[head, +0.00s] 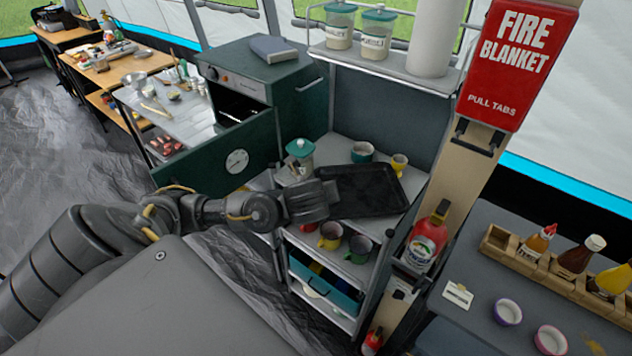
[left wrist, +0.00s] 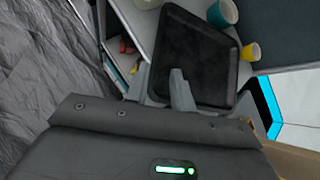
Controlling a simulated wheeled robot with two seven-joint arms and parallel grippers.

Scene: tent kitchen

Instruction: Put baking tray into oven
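The black baking tray (head: 368,192) lies over the shelf unit's top in the head view and fills the middle of the left wrist view (left wrist: 195,55). My left gripper (head: 328,195) is at the tray's left edge. In the wrist view, one finger of my left gripper (left wrist: 165,88) overlaps the tray's near end and the other is beside its rim. I cannot tell whether they clamp it. The dark green oven (head: 290,85) stands behind to the left. Its door (head: 200,170) is open, with a round dial on it, and its cavity (head: 238,106) is partly visible. My right gripper is out of view.
A table with utensils (head: 175,105) stands left of the oven.

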